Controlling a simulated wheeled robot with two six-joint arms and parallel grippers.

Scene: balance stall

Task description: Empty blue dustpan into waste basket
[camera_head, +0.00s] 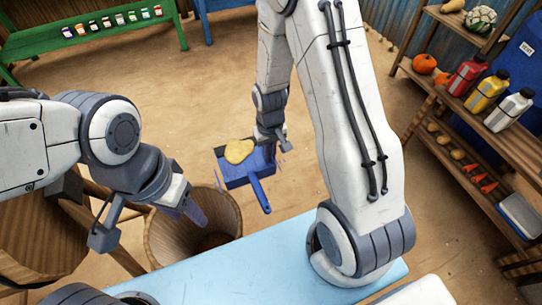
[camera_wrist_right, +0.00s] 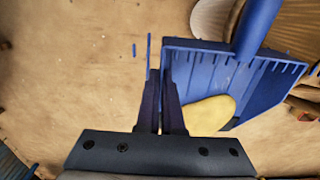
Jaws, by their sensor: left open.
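The blue dustpan (camera_head: 233,181) is beyond the waste basket, its handle pointing toward the basket side. A yellow lump (camera_head: 238,151) lies at its far edge; the lump also shows in the right wrist view (camera_wrist_right: 209,115). My right gripper (camera_head: 270,150) is at the pan's right side. In the right wrist view its fingers (camera_wrist_right: 160,88) are close together at the pan's side edge and appear closed on it. The brown waste basket (camera_head: 222,228) stands in front, its inside partly hidden. My left gripper (camera_head: 148,220) is open and empty, over the basket's left side.
A light blue tabletop (camera_head: 240,270) lies in front of the basket. A round wooden surface (camera_head: 35,235) is at the left. A green bench (camera_head: 90,30) with small jars stands at the back. Shelves (camera_head: 450,110) with bottles and produce stand at the right. The floor (camera_head: 170,90) behind is open.

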